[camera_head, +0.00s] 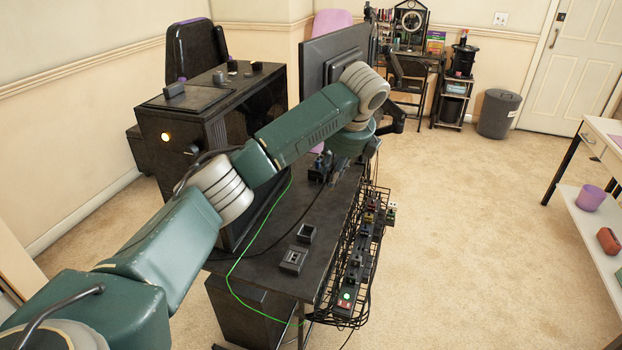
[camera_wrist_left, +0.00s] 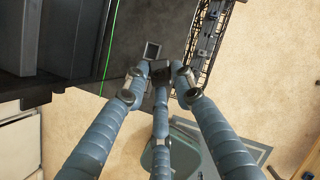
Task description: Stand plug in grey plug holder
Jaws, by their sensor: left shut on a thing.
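My left gripper (camera_head: 320,172) is above the black desk, beyond the two small holders in the head view. In the left wrist view the left gripper (camera_wrist_left: 160,75) has its three blue fingers closed around a dark, blocky plug (camera_wrist_left: 161,69). The fingers hide part of the plug. On the desk, a dark square open-topped holder (camera_head: 306,232) stands next to a grey holder (camera_head: 293,260) with a slotted top. One square hollow holder (camera_wrist_left: 152,52) shows just past the plug in the left wrist view. My right gripper is not in view.
A wire basket (camera_head: 362,255) with a power strip and several plugs hangs along the desk's right edge. A green cable (camera_head: 240,262) crosses the desk (camera_head: 262,270). A monitor (camera_head: 335,55) and a black computer case (camera_head: 175,130) stand close to my left arm.

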